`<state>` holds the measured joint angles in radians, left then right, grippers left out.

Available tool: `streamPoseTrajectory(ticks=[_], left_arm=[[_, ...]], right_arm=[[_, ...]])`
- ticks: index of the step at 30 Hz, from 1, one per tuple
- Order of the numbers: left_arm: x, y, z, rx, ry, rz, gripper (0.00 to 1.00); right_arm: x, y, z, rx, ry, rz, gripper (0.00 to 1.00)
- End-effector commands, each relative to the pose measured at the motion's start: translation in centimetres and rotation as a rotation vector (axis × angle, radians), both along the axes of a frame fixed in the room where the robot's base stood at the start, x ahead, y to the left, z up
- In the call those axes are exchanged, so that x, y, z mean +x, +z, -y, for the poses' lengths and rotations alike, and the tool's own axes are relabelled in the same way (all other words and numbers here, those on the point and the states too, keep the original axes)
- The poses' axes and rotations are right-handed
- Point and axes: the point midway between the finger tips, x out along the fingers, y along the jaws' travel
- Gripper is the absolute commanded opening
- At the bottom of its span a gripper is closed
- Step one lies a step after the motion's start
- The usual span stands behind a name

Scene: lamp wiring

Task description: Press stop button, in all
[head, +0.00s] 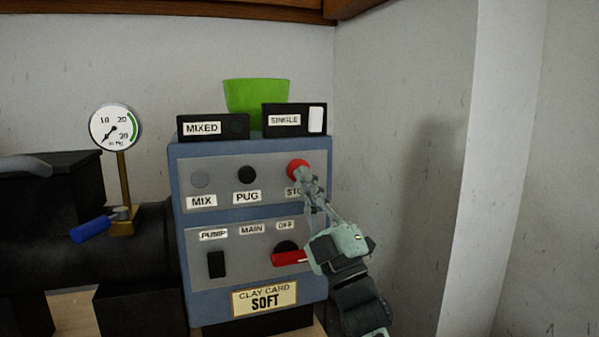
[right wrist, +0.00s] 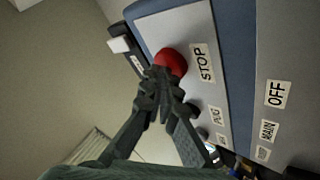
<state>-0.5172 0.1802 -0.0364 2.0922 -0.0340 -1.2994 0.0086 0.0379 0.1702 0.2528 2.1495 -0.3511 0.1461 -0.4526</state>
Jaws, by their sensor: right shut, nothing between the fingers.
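The red stop button (head: 297,168) sits at the upper right of the blue control box (head: 177,250), above a label partly hidden by my gripper. It also shows in the right wrist view (right wrist: 172,60), beside the STOP label (right wrist: 203,62). My right gripper (head: 307,178) is shut and empty, its fingertips at the lower edge of the red button. In the right wrist view the closed fingertips (right wrist: 160,80) overlap the button; I cannot tell whether they touch it. My left gripper is not in view.
A grey MIX button (head: 200,180) and a black PUG button (head: 247,175) are left of the stop button. A red-handled main switch (head: 289,258) is below, close to my right gripper. A gauge (head: 115,128) stands left. The wall is close on the right.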

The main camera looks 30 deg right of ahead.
Motion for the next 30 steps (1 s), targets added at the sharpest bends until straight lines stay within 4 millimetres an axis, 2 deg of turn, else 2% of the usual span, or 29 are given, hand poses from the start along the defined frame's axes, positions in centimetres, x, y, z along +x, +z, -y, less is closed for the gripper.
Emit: streamPoseTrajectory(ticks=[4,14,30], left_arm=[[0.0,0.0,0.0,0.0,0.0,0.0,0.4],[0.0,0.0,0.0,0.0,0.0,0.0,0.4],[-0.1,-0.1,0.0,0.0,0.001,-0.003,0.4]], right_arm=[[-0.7,-0.1,-0.2,-0.001,0.001,0.002,0.0],[-1.0,0.1,-0.3,-0.003,0.002,0.006,0.0],[-5.5,0.1,-1.4,-0.003,0.002,0.006,0.0]])
